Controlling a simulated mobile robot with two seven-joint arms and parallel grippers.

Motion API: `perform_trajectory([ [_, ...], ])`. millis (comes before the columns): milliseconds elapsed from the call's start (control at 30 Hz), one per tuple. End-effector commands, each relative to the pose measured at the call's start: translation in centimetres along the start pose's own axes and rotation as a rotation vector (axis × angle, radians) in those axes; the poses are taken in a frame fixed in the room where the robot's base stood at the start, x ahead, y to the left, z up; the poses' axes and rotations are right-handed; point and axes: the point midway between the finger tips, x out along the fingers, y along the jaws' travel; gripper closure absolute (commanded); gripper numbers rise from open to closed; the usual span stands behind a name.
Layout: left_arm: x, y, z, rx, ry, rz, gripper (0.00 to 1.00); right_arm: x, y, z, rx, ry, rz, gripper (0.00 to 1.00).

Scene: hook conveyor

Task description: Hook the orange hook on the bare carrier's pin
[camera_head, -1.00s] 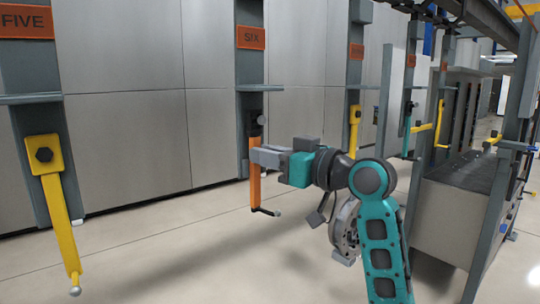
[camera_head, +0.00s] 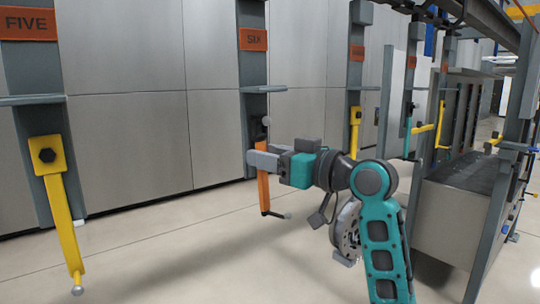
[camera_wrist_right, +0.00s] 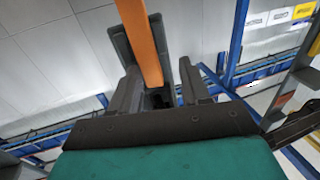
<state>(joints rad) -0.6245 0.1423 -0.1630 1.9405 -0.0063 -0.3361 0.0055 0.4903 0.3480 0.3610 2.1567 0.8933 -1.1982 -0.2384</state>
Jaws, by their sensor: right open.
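The orange hook (camera_head: 263,192) hangs upright, slightly tilted, in front of the post of the carrier labelled SIX (camera_head: 254,75). Its bent foot with a pale tip points right. My right gripper (camera_head: 255,157) is open at the hook's upper part. In the right wrist view the orange shank (camera_wrist_right: 142,40) lies between the two parted fingers of the right gripper (camera_wrist_right: 160,88). My left gripper is out of view.
A yellow hook (camera_head: 62,215) hangs on carrier FIVE (camera_head: 28,27) at left. More carriers with yellow and teal hooks (camera_head: 408,135) stand behind at right. A grey conveyor bench (camera_head: 455,205) is at right. The floor left of my arm is clear.

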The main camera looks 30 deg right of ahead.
Motion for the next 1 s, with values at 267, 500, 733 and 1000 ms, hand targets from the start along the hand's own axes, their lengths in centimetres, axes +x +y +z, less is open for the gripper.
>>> perform_trajectory([
  [267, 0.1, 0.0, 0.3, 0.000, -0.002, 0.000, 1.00, -0.1, 0.1, 1.1, 0.013, -0.028, -0.001, 0.49],
  [500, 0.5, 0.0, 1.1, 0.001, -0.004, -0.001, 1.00, -4.1, 0.2, 0.9, 0.007, -0.019, 0.006, 0.49],
  [733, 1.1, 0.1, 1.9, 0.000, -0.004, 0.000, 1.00, -9.4, 0.0, 0.4, 0.001, -0.007, 0.004, 0.49],
  [1000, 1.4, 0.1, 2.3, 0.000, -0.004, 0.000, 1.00, -12.8, -0.2, -0.1, -0.001, 0.001, 0.002, 0.49],
])
